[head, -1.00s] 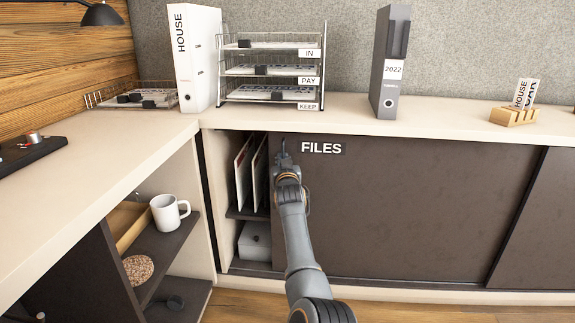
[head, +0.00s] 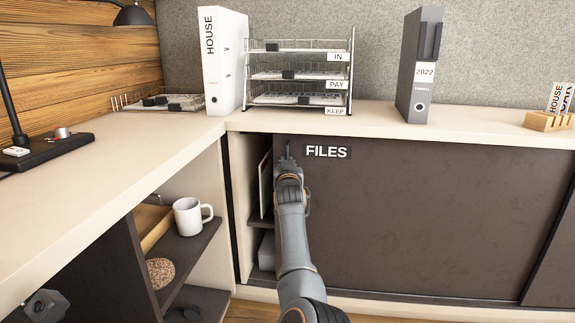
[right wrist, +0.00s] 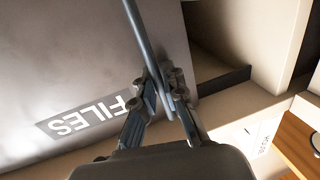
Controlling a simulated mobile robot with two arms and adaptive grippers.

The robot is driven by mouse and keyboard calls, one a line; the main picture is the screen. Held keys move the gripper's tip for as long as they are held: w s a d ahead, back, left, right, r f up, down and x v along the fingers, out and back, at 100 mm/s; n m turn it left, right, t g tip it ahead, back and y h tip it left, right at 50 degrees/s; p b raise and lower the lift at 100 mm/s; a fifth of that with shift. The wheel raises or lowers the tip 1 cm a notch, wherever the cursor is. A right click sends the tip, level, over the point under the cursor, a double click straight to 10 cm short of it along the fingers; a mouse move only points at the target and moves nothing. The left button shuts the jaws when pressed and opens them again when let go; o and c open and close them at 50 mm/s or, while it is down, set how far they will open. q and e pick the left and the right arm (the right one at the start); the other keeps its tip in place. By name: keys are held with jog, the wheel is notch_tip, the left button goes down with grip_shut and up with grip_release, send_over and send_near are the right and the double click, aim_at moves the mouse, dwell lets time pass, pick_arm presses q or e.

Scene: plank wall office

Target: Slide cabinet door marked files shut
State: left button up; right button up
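The dark brown sliding door (head: 420,220) carries a white FILES label (head: 326,152), which shows upside down in the right wrist view (right wrist: 88,117). A narrow gap stands open between the door's left edge and the cabinet's pale side panel (head: 240,200). My right gripper (head: 288,155) is at the door's upper left edge, just left of the label. In the right wrist view its fingers (right wrist: 162,85) close around a slim grey handle bar (right wrist: 145,40). A grey part at the bottom left (head: 45,305) looks like my left gripper; its fingers cannot be made out.
A white HOUSE binder (head: 218,60), letter trays (head: 298,75) and a grey 2022 binder (head: 419,65) stand on the cabinet top. A white mug (head: 190,215) sits on the open shelf at left. The door's front is clear apart from my right arm.

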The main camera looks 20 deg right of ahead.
dwell(0.3)
jog(key=v, duration=0.7)
jog(key=shift+s+a, duration=0.2)
jog(key=shift+s, duration=0.05)
dwell(0.5)
